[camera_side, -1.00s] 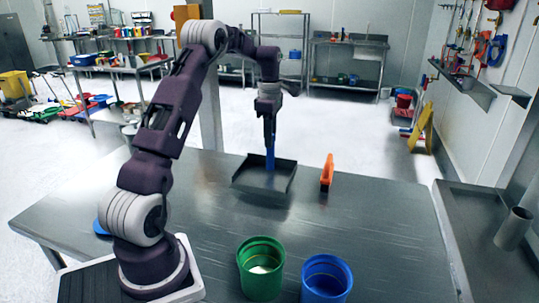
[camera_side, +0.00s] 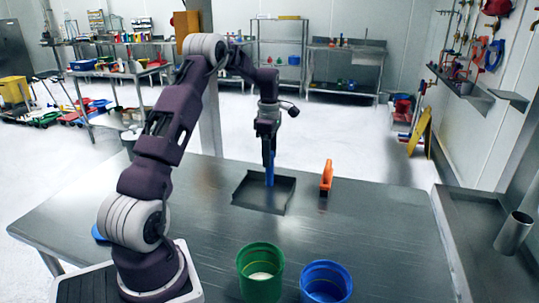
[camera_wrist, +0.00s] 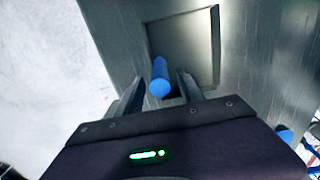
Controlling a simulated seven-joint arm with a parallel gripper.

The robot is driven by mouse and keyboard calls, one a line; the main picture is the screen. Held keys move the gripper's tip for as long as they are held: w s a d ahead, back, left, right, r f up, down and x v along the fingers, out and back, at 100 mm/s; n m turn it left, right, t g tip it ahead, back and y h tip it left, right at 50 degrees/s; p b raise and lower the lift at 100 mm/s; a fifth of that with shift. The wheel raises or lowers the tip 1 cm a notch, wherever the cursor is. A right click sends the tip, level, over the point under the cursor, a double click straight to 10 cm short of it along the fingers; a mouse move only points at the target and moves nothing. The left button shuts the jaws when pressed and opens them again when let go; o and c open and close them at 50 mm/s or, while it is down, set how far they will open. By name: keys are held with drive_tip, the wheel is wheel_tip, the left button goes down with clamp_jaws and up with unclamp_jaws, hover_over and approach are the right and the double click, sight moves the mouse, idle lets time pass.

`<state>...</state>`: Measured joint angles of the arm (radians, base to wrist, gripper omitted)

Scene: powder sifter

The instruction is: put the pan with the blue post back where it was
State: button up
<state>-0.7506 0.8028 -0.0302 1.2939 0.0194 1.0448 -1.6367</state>
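The dark grey pan (camera_side: 250,195) sits on the steel table in the side view, seemingly flat. Its blue post (camera_side: 270,176) stands upright. My gripper (camera_side: 269,160) is above the pan, its fingers pointing down around the upper part of the post. In the wrist view the post (camera_wrist: 159,80) stands between my two fingers (camera_wrist: 160,76), with a small gap visible on each side, so the gripper looks open. The pan's inside (camera_wrist: 190,45) looks bare in the wrist view.
An orange-handled tool (camera_side: 326,178) stands right of the pan. A green container (camera_side: 260,283) with pale powder and a blue container (camera_side: 326,290) stand at the table's front. A blue item (camera_side: 98,234) lies by my base. The table between is clear.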

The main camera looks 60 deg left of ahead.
wheel_tip(320, 180, up, 12)
drive_tip(key=s+d+r+m+t, duration=0.1)
drive_tip(key=s+d+r+m, duration=0.1)
drive_tip(key=d+r+m, duration=0.3)
drive_tip(key=s+d+r+m, duration=0.1)
drive_tip(key=d+r+m, duration=0.1)
drive_tip(key=d, duration=0.5)
drive_tip(key=s+d+r+m+t, duration=0.1)
drive_tip(key=s+d+r+m, duration=0.2)
drive_tip(key=d, duration=0.4)
drive_tip(key=s+d+f+m+t, duration=0.1)
drive_tip(key=s+d+f+m, duration=0.2)
drive_tip(key=s+d+m, duration=0.4)
drive_tip(key=s+d+f+m+t, duration=0.2)
drive_tip(key=s+d+f+m, duration=0.1)
drive_tip(key=s+d+m, duration=0.4)
drive_tip(key=s+m, duration=0.3)
drive_tip(key=s, duration=0.1)
drive_tip(key=shift+s+d+t, duration=0.25)
drive_tip(key=shift+d+t, duration=0.05)
